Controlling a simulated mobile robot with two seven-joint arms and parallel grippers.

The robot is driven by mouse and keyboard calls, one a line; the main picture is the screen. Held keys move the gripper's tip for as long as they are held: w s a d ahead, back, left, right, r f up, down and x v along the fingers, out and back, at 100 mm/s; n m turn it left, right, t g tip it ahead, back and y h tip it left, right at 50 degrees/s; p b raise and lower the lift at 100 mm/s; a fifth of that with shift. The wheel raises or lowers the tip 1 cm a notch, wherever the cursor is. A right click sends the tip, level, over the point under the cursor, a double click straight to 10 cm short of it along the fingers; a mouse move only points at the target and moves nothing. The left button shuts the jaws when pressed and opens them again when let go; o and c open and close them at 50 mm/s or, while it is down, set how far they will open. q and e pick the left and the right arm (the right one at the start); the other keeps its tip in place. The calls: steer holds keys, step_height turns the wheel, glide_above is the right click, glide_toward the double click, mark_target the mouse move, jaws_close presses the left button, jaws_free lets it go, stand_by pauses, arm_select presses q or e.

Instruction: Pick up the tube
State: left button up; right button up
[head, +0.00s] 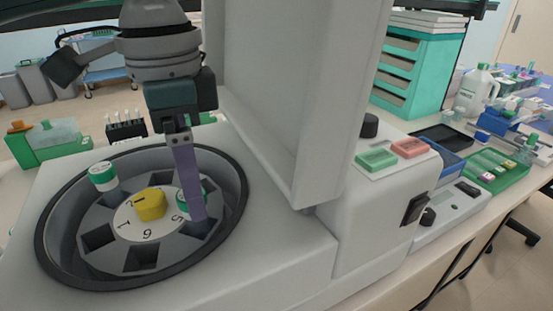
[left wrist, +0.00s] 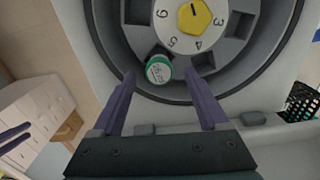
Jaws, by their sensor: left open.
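A tube with a green-and-white cap (left wrist: 159,71) sits in a rotor slot by the number 5 in the left wrist view. In the head view it is partly hidden behind a finger of my left gripper (head: 190,180). The left gripper is open and empty, pointing down over the rotor; in the left wrist view its fingertips (left wrist: 161,78) lie on either side of the cap, which is closer to the left finger. I cannot tell whether they touch. A second capped tube (head: 103,176) stands in a slot at the rotor's far left. Purple prongs at the left wrist view's left edge may be my right gripper (left wrist: 14,136).
The round rotor bowl has a raised dark rim (head: 52,262) and a yellow hub knob (head: 150,204). The white raised lid (head: 300,90) stands close to the right of my left gripper. Green and red buttons (head: 409,148) are on the housing.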

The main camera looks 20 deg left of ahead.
arm_select(q)
step_height(320, 180, down, 4)
steer(key=shift+s+f, duration=0.1)
jaws_close()
stand_by(0.6)
